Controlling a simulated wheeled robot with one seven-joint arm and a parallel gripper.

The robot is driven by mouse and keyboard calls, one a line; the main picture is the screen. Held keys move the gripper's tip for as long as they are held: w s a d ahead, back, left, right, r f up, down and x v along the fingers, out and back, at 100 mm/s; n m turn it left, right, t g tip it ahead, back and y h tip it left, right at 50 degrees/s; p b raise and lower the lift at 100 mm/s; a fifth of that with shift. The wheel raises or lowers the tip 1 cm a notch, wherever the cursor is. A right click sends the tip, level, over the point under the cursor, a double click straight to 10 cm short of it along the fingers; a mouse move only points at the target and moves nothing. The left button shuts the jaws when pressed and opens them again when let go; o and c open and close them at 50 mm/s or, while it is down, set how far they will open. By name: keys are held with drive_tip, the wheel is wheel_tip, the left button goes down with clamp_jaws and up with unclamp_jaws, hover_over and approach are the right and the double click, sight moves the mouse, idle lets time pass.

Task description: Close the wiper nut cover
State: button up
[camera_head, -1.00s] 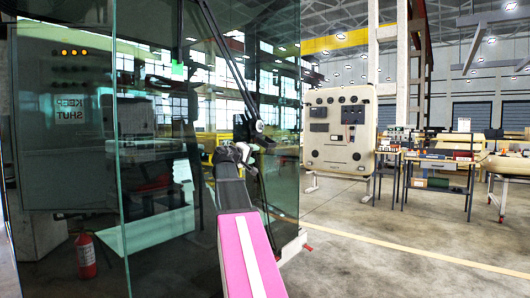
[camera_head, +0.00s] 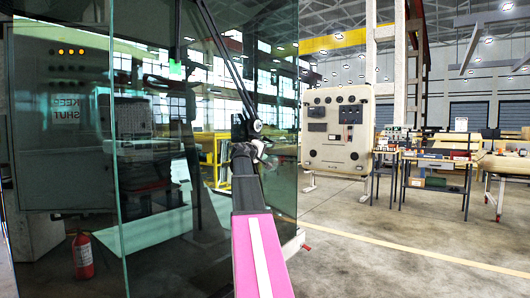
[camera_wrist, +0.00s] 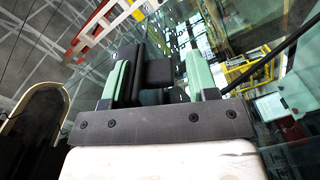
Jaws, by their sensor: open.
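The black wiper arm (camera_head: 226,62) runs down the outside of the cab glass to its pivot end (camera_head: 257,126). My gripper (camera_head: 251,149) is at the lower side of that pivot end, close to it. In the wrist view, my gripper (camera_wrist: 159,76) is open, with one pale green finger pad on each side. Dark blocky parts (camera_wrist: 157,73) show between the pads; one lies close to the left pad, and a gap shows toward the right pad. I cannot tell which of them is the nut cover, or whether it is open, or whether a pad touches it.
The large glass cab pane (camera_head: 150,200) stands right behind the wiper. A red fire extinguisher (camera_head: 83,256) shows at the lower left. A beige panel (camera_head: 337,130) and a workbench (camera_head: 437,165) stand farther back.

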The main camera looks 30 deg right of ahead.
clamp_jaws()
